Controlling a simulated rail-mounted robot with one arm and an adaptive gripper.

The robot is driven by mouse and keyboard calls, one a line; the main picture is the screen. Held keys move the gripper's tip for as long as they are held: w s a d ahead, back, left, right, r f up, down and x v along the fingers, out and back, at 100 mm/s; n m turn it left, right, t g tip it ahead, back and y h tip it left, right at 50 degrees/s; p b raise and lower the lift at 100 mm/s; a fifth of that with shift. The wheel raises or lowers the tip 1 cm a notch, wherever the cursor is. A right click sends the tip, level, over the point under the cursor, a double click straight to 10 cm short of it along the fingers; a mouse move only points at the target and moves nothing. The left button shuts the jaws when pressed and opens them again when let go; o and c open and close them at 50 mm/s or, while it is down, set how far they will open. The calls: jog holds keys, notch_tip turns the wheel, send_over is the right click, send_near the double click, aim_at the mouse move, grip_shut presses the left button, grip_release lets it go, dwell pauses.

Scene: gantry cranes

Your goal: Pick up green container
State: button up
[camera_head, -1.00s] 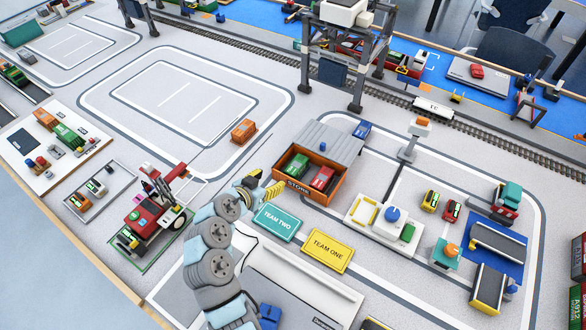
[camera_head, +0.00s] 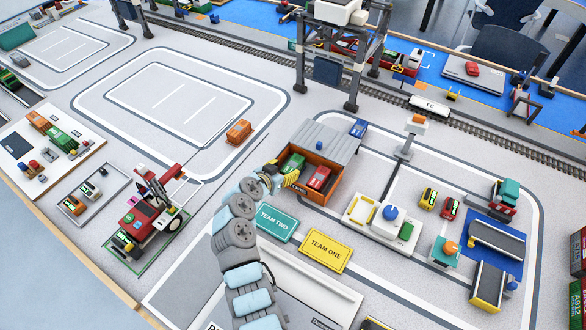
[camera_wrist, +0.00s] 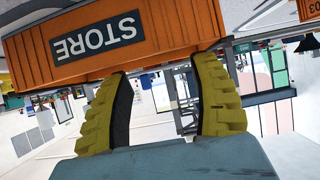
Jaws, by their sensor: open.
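A green container (camera_head: 293,163) lies inside the open orange STORE box (camera_head: 322,200), beside a red container (camera_head: 319,177). Another green container (camera_head: 60,138) lies on a white board at the left. My gripper (camera_head: 290,179) is at the left front corner of the STORE box. In the wrist view, my yellow fingers (camera_wrist: 162,66) are spread apart with no object held between them. The orange wall of the STORE box (camera_wrist: 165,35) fills the upper part of that view, close to the fingertips. The green container inside it is hidden there.
The grey lid (camera_head: 325,140) stands raised behind the box. A TEAM TWO sign (camera_head: 277,223) and a TEAM ONE sign (camera_head: 326,250) lie in front. A red vehicle (camera_head: 150,215) stands to the left. A small orange container (camera_head: 239,131) lies on open floor.

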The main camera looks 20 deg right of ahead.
aim_at(293, 165)
jog(key=shift+w+d, duration=0.3)
jog(key=shift+w+d+f, duration=0.25)
jog(key=shift+d+f, duration=0.05)
jog(key=shift+f, duration=0.3)
jog(key=shift+b+x, duration=0.4)
jog(key=shift+x, duration=1.65)
jog(key=shift+a+f, duration=0.1)
jog(key=shift+a, duration=0.05)
jog(key=c, duration=1)
